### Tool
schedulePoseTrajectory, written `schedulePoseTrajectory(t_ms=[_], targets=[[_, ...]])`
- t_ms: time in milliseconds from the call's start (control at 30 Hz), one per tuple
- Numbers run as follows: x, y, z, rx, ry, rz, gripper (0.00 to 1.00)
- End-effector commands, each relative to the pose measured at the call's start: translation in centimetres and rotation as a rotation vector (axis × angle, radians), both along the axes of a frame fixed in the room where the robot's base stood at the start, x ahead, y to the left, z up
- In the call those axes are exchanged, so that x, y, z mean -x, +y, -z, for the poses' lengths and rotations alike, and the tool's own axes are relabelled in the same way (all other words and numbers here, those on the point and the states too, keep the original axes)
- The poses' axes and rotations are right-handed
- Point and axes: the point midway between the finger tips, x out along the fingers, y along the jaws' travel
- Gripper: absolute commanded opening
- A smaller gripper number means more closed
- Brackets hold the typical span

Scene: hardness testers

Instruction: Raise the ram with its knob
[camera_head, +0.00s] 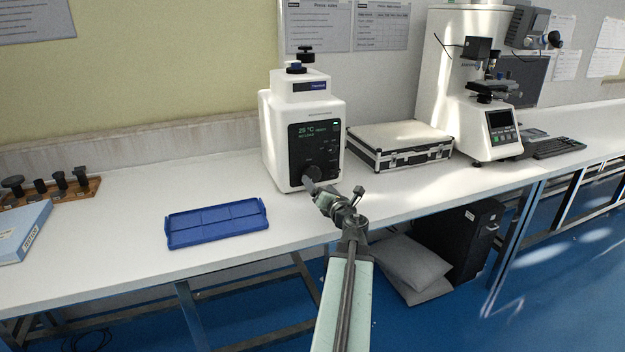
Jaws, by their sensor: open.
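A white tester (300,130) with a dark front panel reading "25 °C" stands on the bench. A dark grey round knob (312,174) is low on its front, at the panel's lower edge. Dark knobs (305,52) also sit on top of the tester, one with a blue part below. My gripper (317,189) is open and right at the front knob, just below it in the picture. I cannot tell whether its fingers are touching the knob or around it. I cannot make out a ram.
A blue tray (217,224) lies to the left on the bench. A silver-edged case (400,146) lies to the right, with a second tester (490,120) beyond. At far left are a wooden rack (50,192) and a light blue box (24,232).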

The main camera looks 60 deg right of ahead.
Motion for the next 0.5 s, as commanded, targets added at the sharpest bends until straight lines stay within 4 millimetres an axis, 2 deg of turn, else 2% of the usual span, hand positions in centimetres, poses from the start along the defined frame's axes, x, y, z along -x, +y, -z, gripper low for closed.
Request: schedulePoseTrajectory(t_ms=[100,200,367,500], targets=[[0.11,-0.04,0.25,0.194,0.142,0.001,0.82],[0.21,-0.08,0.39,0.275,0.201,0.002,0.82],[0.36,-0.27,0.64,0.273,0.2,0.005,0.82],[-0.39,-0.94,0.62,0.273,0.2,0.005,0.82]])
